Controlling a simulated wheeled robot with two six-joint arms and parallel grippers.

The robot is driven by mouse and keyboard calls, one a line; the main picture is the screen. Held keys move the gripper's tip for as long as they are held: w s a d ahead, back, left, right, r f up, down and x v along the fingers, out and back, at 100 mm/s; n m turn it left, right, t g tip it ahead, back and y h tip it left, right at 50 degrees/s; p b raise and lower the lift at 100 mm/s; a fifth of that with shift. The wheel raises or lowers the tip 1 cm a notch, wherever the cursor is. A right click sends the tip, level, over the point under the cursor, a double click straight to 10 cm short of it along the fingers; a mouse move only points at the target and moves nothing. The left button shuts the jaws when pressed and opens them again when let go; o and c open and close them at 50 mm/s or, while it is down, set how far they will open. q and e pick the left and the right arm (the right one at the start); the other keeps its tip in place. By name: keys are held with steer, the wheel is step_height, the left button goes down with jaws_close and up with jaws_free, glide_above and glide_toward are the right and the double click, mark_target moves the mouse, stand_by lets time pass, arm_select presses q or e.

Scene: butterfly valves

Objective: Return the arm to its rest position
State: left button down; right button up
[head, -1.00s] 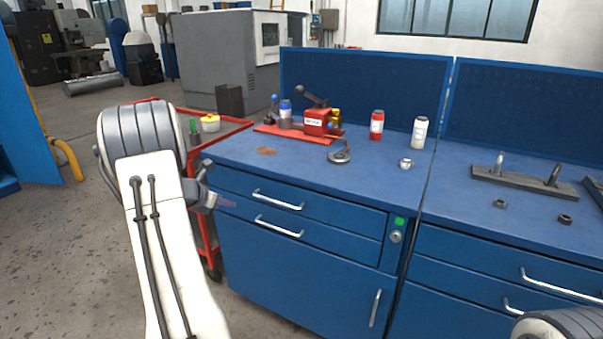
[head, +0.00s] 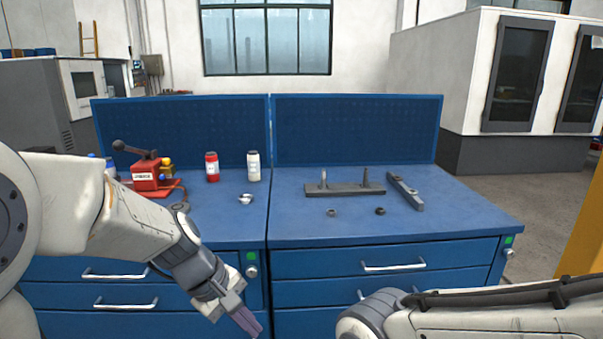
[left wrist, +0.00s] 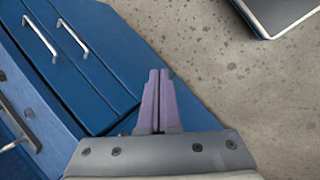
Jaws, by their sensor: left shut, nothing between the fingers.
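My left gripper (head: 245,322) is shut and empty. It hangs in front of the blue workbench, below the level of its top, near the gap between the two drawer units. In the left wrist view its purple fingers (left wrist: 158,100) are pressed together with the floor and the cabinet front behind them. My right arm (head: 470,318) crosses the lower right of the head view. Its gripper is not seen.
The blue workbench (head: 300,228) carries a red device (head: 146,178), a red bottle (head: 212,167), a white bottle (head: 253,166), a small metal part (head: 245,198), a plate with two pins (head: 345,190), a grey bar (head: 405,191) and two nuts. Speckled floor (left wrist: 235,85) lies free beside the cabinet.

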arm_select(q)
steer(key=s+d+m+g+y, duration=0.1)
steer(key=s+d+m+y, duration=0.15)
steer(key=s+m, duration=0.65)
steer(key=s+d+m+g+y, duration=0.1)
steer(key=s+d+m, duration=0.2)
steer(key=s+m, duration=0.6)
step_height(320, 180, up, 13)
steer(key=p, duration=1.3)
steer(key=shift+s+a+n+p, duration=0.2)
steer(key=shift+s+n+p, duration=0.15)
steer(key=shift+s+n, duration=0.05)
steer(key=shift+f, duration=0.1)
